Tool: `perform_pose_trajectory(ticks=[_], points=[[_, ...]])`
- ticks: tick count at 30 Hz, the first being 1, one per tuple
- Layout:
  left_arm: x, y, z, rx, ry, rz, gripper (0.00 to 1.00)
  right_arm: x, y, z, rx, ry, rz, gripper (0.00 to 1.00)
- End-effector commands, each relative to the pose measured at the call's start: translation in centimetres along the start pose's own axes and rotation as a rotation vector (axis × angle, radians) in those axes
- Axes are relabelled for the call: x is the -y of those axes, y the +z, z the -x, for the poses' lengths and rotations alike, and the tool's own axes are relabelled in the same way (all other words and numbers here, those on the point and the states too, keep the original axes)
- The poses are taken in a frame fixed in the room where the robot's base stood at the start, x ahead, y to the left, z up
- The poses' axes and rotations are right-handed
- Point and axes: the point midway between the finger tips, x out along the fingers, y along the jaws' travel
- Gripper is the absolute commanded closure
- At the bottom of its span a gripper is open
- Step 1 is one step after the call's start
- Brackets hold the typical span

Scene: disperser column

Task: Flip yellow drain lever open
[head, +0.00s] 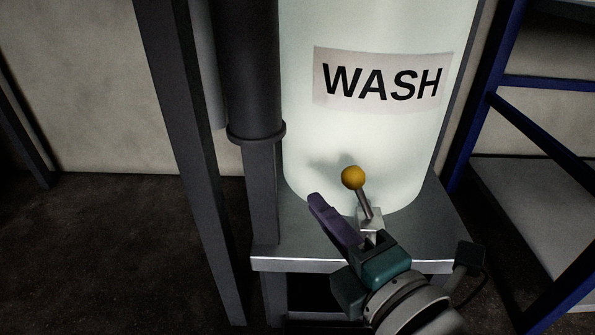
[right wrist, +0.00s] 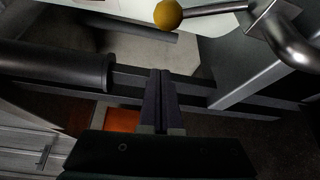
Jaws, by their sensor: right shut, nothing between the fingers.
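The yellow drain lever is a yellow ball knob (head: 352,178) on a short metal stem, rising from a metal valve block (head: 370,218) in front of the white tank (head: 372,138) labelled WASH. The stem leans up and to the left in the head view. My right gripper (head: 316,201) is shut and empty, with its purple fingers just left of and below the knob. In the right wrist view the knob (right wrist: 168,14) is at the top edge, beyond the closed fingertips (right wrist: 160,72) and apart from them. My left gripper is not in view.
The tank stands on a grey metal stand (head: 275,258). A dark vertical pipe (head: 250,75) and a dark post (head: 190,130) are to the left. A blue-framed rack (head: 540,135) is on the right. A curved metal spout (right wrist: 285,38) shows beside the lever in the wrist view.

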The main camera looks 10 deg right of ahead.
Motion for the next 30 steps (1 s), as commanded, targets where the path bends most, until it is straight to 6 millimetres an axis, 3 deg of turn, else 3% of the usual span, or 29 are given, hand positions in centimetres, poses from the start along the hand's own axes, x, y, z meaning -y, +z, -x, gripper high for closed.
perform_pose_trajectory(ticks=[1, 5, 13, 30], points=[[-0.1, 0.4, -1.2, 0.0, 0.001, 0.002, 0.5, 0.5, -0.1, -1.3, 0.0, 0.005, 0.0, 1.0], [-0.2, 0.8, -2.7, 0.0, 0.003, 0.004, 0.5, 0.5, -0.1, -3.9, -0.001, 0.004, 0.0, 1.0], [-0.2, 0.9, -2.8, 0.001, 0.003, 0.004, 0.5, 0.1, 3.3, -2.5, -0.001, 0.0, 0.003, 1.0], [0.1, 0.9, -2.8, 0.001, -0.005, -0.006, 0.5, 0.0, 3.8, -2.2, 0.0, 0.003, -0.01, 1.0]])
